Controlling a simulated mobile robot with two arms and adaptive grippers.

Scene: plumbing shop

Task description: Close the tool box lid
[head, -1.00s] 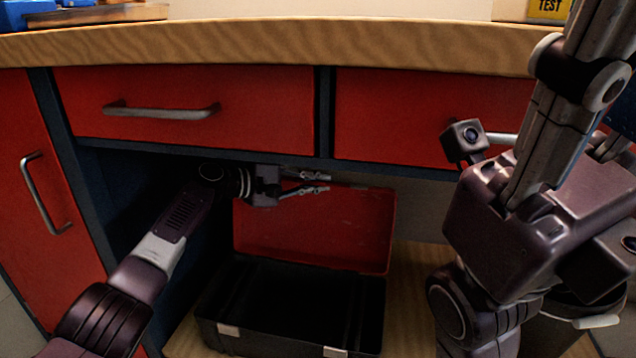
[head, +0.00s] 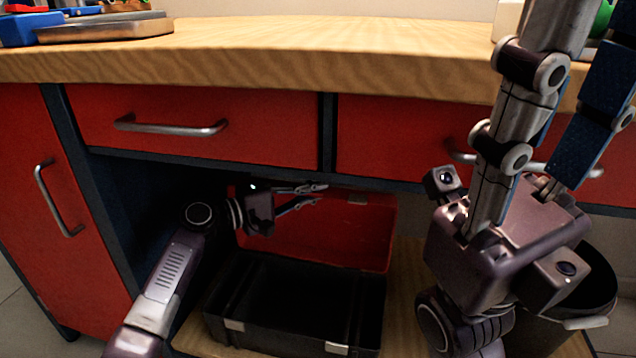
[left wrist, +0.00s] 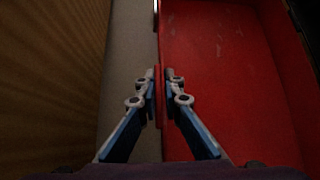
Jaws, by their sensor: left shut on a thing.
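The tool box (head: 285,336) is a dark case standing open on the wooden shelf under the workbench. Its red lid (head: 345,232) is raised at the back, leaning upright, with its red inside facing me. My left gripper (head: 321,194) reaches in from the left to the lid's top edge. In the left wrist view its fingers (left wrist: 160,82) sit on both sides of the thin red lid edge (left wrist: 160,100) and are shut on it. My right gripper (head: 588,55) is raised close to the camera on the right, its fingers apart and pointing up, tips partly cut off.
The workbench top (head: 300,50) and red drawers (head: 210,105) overhang the tool box closely. A dark bucket (head: 590,285) is partly hidden behind my right arm. A red cabinet door (head: 50,230) stands at the left.

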